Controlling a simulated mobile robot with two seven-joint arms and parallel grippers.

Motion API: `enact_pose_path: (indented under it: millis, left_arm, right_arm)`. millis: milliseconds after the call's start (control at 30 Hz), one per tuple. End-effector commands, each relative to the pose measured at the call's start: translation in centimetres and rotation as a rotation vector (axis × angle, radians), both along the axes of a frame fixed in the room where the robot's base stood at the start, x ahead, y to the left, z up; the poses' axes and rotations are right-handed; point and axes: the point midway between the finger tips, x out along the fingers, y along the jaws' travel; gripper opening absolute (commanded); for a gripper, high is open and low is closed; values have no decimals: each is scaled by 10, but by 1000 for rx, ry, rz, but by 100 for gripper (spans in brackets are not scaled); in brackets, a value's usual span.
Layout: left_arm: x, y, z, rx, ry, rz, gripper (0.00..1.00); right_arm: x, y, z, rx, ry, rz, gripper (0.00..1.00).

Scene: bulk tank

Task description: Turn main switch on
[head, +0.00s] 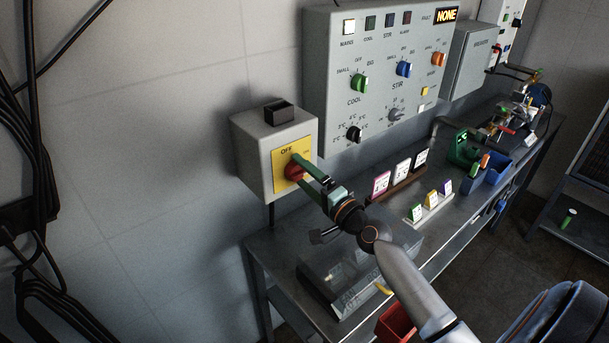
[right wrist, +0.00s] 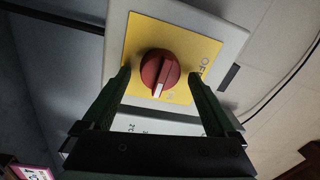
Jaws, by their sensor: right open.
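The main switch is a red rotary knob (head: 293,171) on a yellow plate marked OFF (head: 280,161), on the front of a grey wall box (head: 250,155). In the right wrist view the knob (right wrist: 160,73) sits between my fingers. Its white mark points to the bottom of that view, away from the OFF lettering at the right. My right gripper (head: 303,171) is open, its green fingers on either side of the knob; the right wrist view shows gaps beside it (right wrist: 160,80). Whether a fingertip touches the plate I cannot tell. My left gripper is out of view.
A grey control panel (head: 325,100) with coloured knobs and a NONE display is right of the switch box. Below runs a metal bench (head: 440,232) with card stands (head: 400,180) and a clear box (head: 350,275). Black cables (head: 22,180) hang at the left; bare wall lies between.

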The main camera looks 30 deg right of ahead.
Motion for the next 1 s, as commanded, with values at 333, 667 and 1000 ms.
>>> enact_pose_path:
  millis: [333, 667, 1000]
  left_arm:
    - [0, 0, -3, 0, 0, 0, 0]
    - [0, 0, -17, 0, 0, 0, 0]
    - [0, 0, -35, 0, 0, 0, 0]
  right_arm:
    - [-12, -1, -4, -2, 3, 0, 92]
    - [-68, -5, -11, -4, 4, 1, 92]
    - [-114, -9, -14, -2, 2, 0, 92]
